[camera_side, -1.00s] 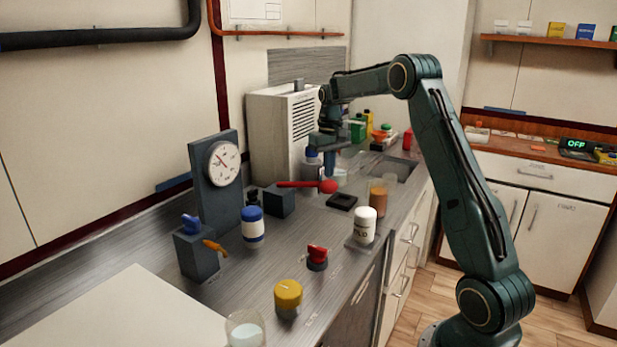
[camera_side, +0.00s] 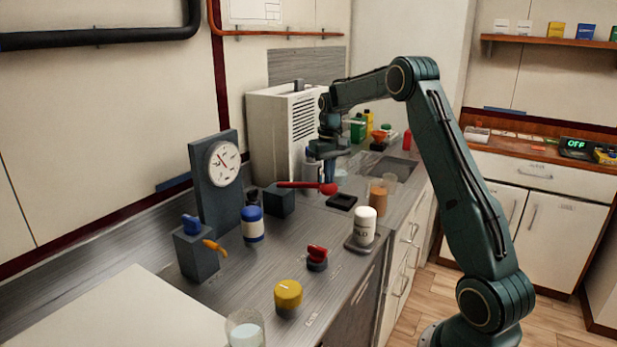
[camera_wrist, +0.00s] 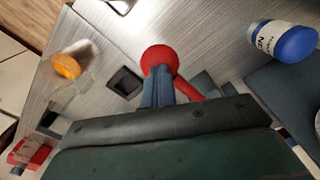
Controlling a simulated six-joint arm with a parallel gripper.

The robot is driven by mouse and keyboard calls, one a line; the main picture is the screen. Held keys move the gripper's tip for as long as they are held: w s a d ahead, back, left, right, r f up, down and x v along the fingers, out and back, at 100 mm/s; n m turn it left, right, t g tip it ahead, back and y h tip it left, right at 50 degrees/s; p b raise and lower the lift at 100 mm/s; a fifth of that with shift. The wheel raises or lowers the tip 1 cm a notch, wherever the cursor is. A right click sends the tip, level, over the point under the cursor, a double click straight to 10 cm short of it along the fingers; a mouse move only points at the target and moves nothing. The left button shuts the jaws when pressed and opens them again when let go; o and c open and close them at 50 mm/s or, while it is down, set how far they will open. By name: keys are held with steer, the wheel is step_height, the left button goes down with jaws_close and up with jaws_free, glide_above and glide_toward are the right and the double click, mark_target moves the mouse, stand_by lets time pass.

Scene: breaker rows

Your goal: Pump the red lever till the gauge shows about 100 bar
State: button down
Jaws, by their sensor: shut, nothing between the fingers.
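The red lever (camera_side: 306,186) sticks out to the right from a dark block (camera_side: 279,201) on the counter and ends in a round red knob (camera_side: 328,188). The lever lies about level. My gripper (camera_side: 329,184) is shut and empty, pointing down at the knob end. In the wrist view its closed fingertips (camera_wrist: 157,88) overlap the red knob (camera_wrist: 158,58); I cannot tell whether they touch it. The round white gauge (camera_side: 223,162) is on a dark upright panel (camera_side: 206,200); its red needle shows, but the numbers are too small to read.
A white-and-blue bottle (camera_side: 252,226) stands left of the lever. A white jar (camera_side: 364,226), a brown-filled glass (camera_side: 378,196) and a dark square tray (camera_side: 342,202) are to the right. A red knob switch (camera_side: 317,257) and a yellow-topped jar (camera_side: 288,297) are in front.

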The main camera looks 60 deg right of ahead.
steer(key=shift+w+f, duration=0.15)
steer(key=shift+f, duration=1.45)
steer(key=shift+r, duration=2.7)
steer(key=shift+r, duration=0.1)
steer(key=shift+r, duration=2.4)
